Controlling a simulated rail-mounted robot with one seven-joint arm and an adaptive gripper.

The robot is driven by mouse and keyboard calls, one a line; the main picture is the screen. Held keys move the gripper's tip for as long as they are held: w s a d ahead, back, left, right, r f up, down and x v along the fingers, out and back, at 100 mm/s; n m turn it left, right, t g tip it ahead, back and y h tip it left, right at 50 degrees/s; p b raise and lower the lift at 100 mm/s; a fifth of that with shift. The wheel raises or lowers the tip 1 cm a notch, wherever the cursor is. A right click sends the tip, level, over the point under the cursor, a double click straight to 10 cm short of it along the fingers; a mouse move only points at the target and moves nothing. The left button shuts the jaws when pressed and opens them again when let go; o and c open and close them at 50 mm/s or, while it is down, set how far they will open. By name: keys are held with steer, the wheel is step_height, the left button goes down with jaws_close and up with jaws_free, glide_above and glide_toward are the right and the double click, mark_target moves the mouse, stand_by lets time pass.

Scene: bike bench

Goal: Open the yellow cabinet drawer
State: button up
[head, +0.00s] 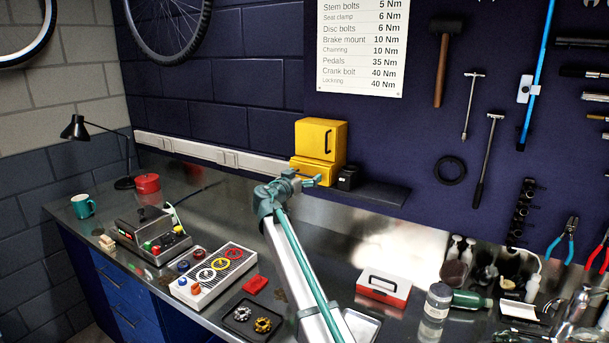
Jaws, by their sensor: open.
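The small yellow cabinet (321,138) stands against the back wall on a dark shelf. Its upper front carries a black handle (328,141). Its lower yellow drawer section (313,169) juts forward of the upper part; how far it is open I cannot tell. My gripper (312,181), teal, is open just in front of and below the drawer section, its fingers pointing right and toward the cabinet. It overlaps the drawer's lower front in the picture, so the drawer handle is hidden and contact cannot be told. I see nothing held between the fingers.
A small black box (348,178) stands right beside the cabinet. The dark shelf (380,194) runs right along the wall. A control box with coloured dials (214,272), a parts tray (240,319) and a red-white case (383,287) lie on the bench below. Bottles and tools crowd the right.

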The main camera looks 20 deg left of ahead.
steer(key=c, duration=1.4)
steer(key=shift+o, duration=0.2)
steer(key=s+a+b, duration=0.1)
steer(key=s+b, duration=0.9)
steer(key=shift+a, duration=0.2)
steer(key=shift+f, duration=0.1)
steer(key=o, duration=1.4)
steer(key=shift+c, duration=0.2)
steer(key=shift+s, duration=0.1)
